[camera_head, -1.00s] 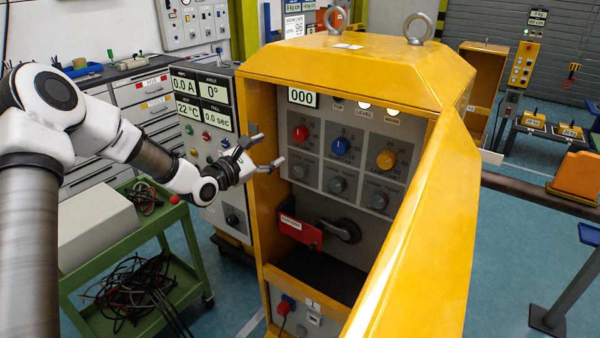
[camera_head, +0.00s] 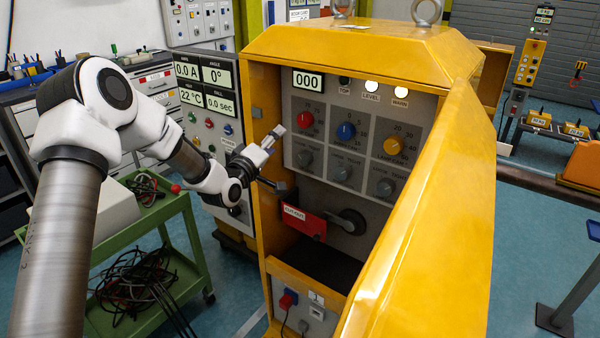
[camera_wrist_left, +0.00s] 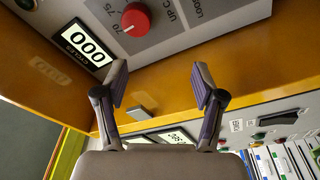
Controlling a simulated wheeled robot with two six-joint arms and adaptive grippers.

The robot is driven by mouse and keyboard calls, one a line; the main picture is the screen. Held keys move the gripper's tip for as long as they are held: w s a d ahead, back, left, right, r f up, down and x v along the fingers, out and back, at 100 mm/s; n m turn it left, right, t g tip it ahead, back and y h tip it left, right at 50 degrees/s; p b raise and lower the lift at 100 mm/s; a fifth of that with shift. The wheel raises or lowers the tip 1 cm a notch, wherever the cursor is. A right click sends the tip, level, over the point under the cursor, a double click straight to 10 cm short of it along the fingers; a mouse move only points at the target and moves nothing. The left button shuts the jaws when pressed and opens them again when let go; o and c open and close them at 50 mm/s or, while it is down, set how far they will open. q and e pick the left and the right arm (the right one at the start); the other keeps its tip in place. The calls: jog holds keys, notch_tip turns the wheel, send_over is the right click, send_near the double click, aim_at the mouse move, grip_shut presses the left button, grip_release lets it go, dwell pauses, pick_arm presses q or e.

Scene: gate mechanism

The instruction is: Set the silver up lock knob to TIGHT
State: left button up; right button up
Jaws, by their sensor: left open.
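Three silver knobs sit in a row on the grey panel inside the yellow cabinet: left (camera_head: 305,158), middle (camera_head: 343,172) and right (camera_head: 385,187). Their labels are too small to read in the head view. In the wrist view, lettering starting "UP" shows beside the red knob (camera_wrist_left: 136,19). This suggests the left silver knob, below the red one, is the up lock; its setting cannot be read. My left gripper (camera_head: 279,160) is open and empty at the cabinet's left front edge, left of that knob and apart from it. Its spread fingers (camera_wrist_left: 160,80) show in the wrist view.
The yellow cabinet's left frame (camera_head: 264,215) stands beside my gripper, and its large right side (camera_head: 440,215) rises in front. Red, blue (camera_head: 346,131) and yellow (camera_head: 393,146) knobs sit above the silver ones. A red-tagged lever (camera_head: 304,221) juts out below. A green cart (camera_head: 180,240) stands left.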

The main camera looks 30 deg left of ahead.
pick_arm(q)
jog(key=m+b, duration=0.1)
jog(key=b, duration=0.1)
send_near(302, 159)
jog(key=w, duration=0.2)
jog(key=w+p, duration=0.1)
jog(key=w+r+p, duration=0.1)
jog(key=w, duration=0.1)
jog(key=shift+w+a+g, duration=0.1)
jog(key=shift+w+g, duration=0.2)
jog(key=shift+g, duration=0.1)
jog(key=w, duration=0.4)
jog(key=shift+f+p, duration=0.3)
jog(key=shift+s, duration=0.15)
jog(key=shift+s+r, duration=0.1)
jog(key=shift+r, duration=0.05)
jog(key=shift+c, duration=1)
jog(key=c, duration=0.9)
pick_arm(e)
notch_tip(302, 159, down, 2)
jog(key=shift+f, duration=0.25)
